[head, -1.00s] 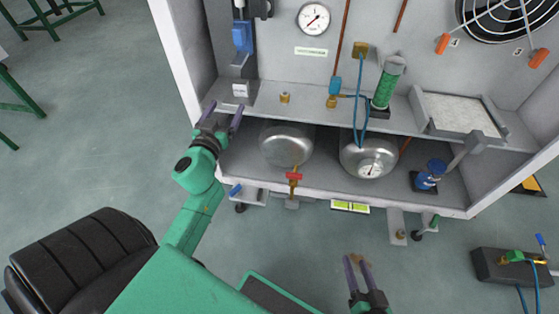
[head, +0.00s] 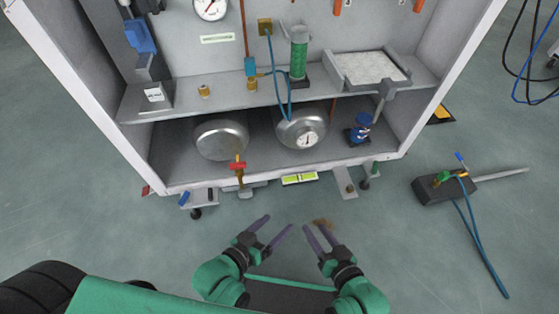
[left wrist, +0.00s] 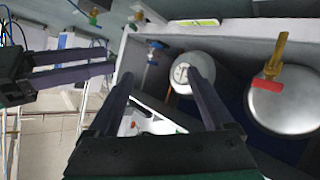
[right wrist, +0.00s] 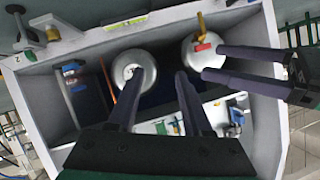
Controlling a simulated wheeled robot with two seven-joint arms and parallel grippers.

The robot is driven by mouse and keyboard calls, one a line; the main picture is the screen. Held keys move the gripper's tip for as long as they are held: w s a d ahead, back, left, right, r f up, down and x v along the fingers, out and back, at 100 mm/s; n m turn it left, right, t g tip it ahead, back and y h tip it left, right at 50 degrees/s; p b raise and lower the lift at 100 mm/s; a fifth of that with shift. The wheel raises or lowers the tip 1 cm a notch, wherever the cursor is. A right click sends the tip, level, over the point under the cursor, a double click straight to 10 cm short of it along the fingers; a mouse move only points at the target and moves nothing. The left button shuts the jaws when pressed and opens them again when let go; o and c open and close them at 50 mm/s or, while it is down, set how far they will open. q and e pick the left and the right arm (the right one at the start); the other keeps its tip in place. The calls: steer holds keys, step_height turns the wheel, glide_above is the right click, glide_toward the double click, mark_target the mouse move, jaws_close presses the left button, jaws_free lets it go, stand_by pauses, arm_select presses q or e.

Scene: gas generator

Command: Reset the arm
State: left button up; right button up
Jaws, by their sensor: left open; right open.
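My left gripper (head: 268,232) is open and empty in front of the cabinet, low in the middle of the head view. My right gripper (head: 318,238) is open and empty close beside it on the right. Both point toward the cabinet's lower shelf and are apart from it. In the left wrist view, my left fingers (left wrist: 160,95) frame the gauge tank, and my right gripper shows at the left. In the right wrist view, my right fingers (right wrist: 158,100) are spread, and my left gripper shows at the right.
The cabinet (head: 270,176) holds a plain tank (head: 221,140) with a red valve handle (head: 237,166), a gauge tank (head: 298,125) and a blue valve (head: 360,129). A green cylinder (head: 299,56) stands above. A dark block with hoses (head: 440,188) lies on the floor at right.

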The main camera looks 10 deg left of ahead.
steer(key=shift+r, duration=0.15)
arm_select(q)
steer(key=s+a+r+g+y+p, duration=0.3)
steer(key=s+a+p, duration=0.7)
steer(key=p, duration=0.9)
steer(key=s+a+r+g+y+p, duration=0.3)
steer(key=s+a+g+p, duration=0.4)
steer(key=p, duration=1.3)
steer(key=s+a+y, duration=0.1)
steer(key=s+a, duration=0.2)
steer(key=s, duration=0.1)
steer(key=shift+s+r+m, duration=0.3)
steer(key=shift+s+m, duration=0.05)
steer(key=shift+m, duration=0.05)
arm_select(e)
steer(key=s+d+r+g+h, duration=0.3)
steer(key=s+d+g, duration=0.2)
steer(key=s+d, duration=0.5)
steer(key=s+d+r+g+h, duration=0.3)
steer(key=s+d+g+h, duration=0.1)
steer(key=s+d, duration=0.6)
steer(key=shift+s+r+n+g, duration=0.2)
steer(key=shift+s+n+g, duration=0.2)
steer(key=shift+s+g, duration=0.4)
